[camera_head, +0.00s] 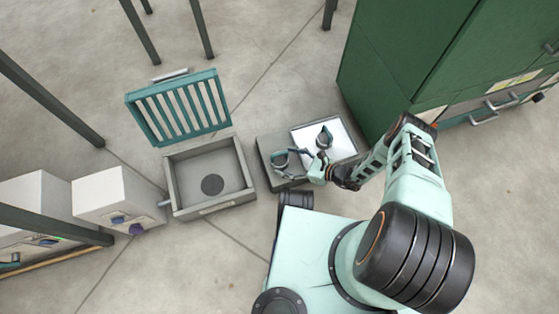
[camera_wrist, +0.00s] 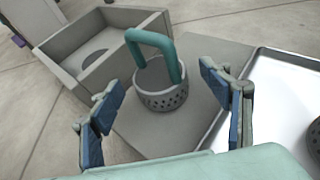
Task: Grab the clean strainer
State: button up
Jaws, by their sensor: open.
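A grey perforated strainer (camera_wrist: 162,98) with a teal arched handle stands upright on the grey surface of a bench (camera_wrist: 205,58). In the head view this strainer (camera_head: 280,161) is at the left of the bench. My gripper (camera_head: 294,165) is open beside it. In the wrist view its two blue-padded fingers (camera_wrist: 165,102) are spread wide, with the strainer ahead between them and not touched. A second strainer (camera_head: 324,139) stands on the white tray (camera_head: 344,149); only its edge (camera_wrist: 315,146) shows in the wrist view. I cannot tell which strainer is clean from its surface.
A grey basin (camera_head: 238,164) with its teal slatted lid (camera_head: 181,108) raised stands left of the bench. A tall green cabinet (camera_head: 385,60) rises behind at the right. A white box machine (camera_head: 115,199) is at the far left. The floor behind the bench is clear.

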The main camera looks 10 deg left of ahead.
aim_at(279, 159)
jog(key=b+x, duration=0.1)
jog(key=x, duration=0.2)
jog(key=shift+a, duration=0.25)
jog(key=c, duration=1.3)
jog(key=shift+r, duration=0.1)
